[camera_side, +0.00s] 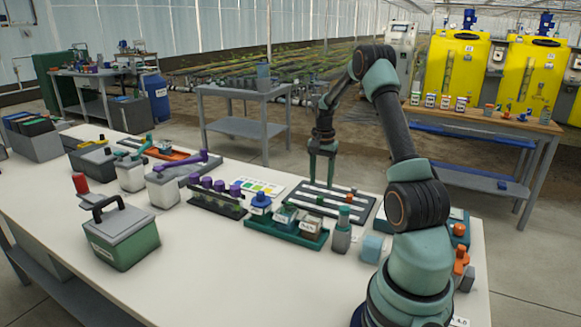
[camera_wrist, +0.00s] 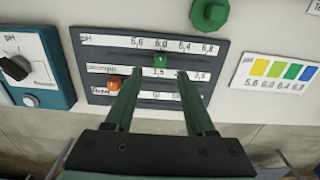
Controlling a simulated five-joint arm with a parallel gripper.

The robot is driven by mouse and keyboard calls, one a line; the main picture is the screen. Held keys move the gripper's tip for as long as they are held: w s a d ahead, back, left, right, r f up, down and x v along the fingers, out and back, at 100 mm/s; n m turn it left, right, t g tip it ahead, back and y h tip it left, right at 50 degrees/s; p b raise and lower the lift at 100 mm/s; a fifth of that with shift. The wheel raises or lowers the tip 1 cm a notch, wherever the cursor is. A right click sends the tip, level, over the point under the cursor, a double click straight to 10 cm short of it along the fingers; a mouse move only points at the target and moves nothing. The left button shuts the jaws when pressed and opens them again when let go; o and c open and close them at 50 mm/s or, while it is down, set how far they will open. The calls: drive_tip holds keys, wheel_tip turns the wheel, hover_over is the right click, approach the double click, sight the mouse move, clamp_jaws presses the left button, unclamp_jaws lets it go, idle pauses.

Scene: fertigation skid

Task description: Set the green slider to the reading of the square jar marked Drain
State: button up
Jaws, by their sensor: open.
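The dark slider panel (camera_wrist: 110,57) lies on the table in the wrist view, and in the side view (camera_side: 362,206). The green slider (camera_wrist: 160,60) sits on its top row, marked pH, just under the 6.0 mark. An orange slider (camera_wrist: 114,83) sits at the left of the row below. My gripper (camera_wrist: 160,82) is open and empty, its fingertips either side of and a little short of the green slider; it points down over the panel (camera_side: 322,150). Square jars (camera_side: 285,215) (camera_side: 311,228) stand in a green tray; their labels are too small to read.
A colour card (camera_wrist: 275,72) with patches labelled 5.6 to 6.8 lies right of the panel in the wrist view. A dial box (camera_wrist: 30,65) is at left. A rack with purple-capped vials (camera_side: 217,196) and a green-grey carrier box (camera_side: 122,235) stand on the bench.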

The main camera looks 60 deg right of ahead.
sight(320, 196)
wheel_tip(320, 196, up, 7)
drive_tip(key=shift+f, duration=0.15)
idle(0.4)
drive_tip(key=w+a+r+n+t, duration=0.1)
drive_tip(key=w+a+r+n, duration=0.15)
drive_tip(key=a, duration=0.45)
drive_tip(key=w+a+r+n+t+h, duration=0.1)
drive_tip(key=a+r+n, duration=0.25)
drive_tip(key=a, duration=0.25)
drive_tip(key=w+a+r+n+t, duration=0.1)
drive_tip(key=a+r+n, duration=0.1)
drive_tip(key=a+r, duration=0.35)
drive_tip(key=s+a+n+t, duration=0.1)
drive_tip(key=s+a+n, duration=0.1)
drive_tip(key=a, duration=0.4)
drive_tip(key=s+a+n, duration=0.2)
drive_tip(key=a+n, duration=0.2)
drive_tip(key=a, duration=0.2)
drive_tip(key=s+a+f+n+t+y, duration=0.1)
drive_tip(key=s+a+n, duration=0.2)
drive_tip(key=a, duration=0.4)
drive_tip(key=shift+n+t, duration=0.3)
drive_tip(key=shift+n, duration=0.2)
